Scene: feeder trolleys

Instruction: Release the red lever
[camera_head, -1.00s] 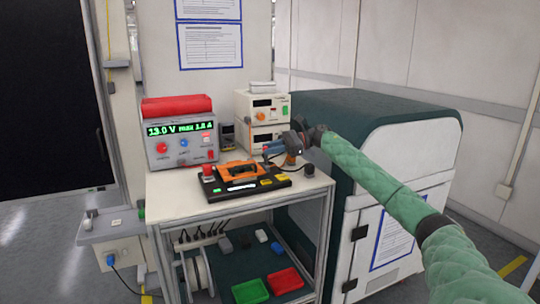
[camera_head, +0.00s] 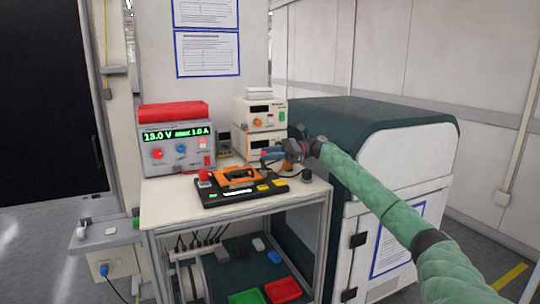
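A black fixture (camera_head: 225,199) lies on the trolley's white top. It carries an orange handled part (camera_head: 239,176), yellow labels and a small lit display. A red knob-like piece (camera_head: 204,175) stands up at its left back corner; I cannot tell whether this is the red lever. My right gripper (camera_head: 267,157) is above and behind the fixture's right end, apart from the red piece. Its fingers point left and are too small to read as open or shut. My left gripper is not in view.
A power supply (camera_head: 178,151) with a red tray (camera_head: 173,111) on top stands behind the fixture. Stacked instruments (camera_head: 258,117) stand behind my gripper. A dark green and white cabinet (camera_head: 400,150) is at the right. Green (camera_head: 246,298) and red bins (camera_head: 283,290) sit on the lower shelf.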

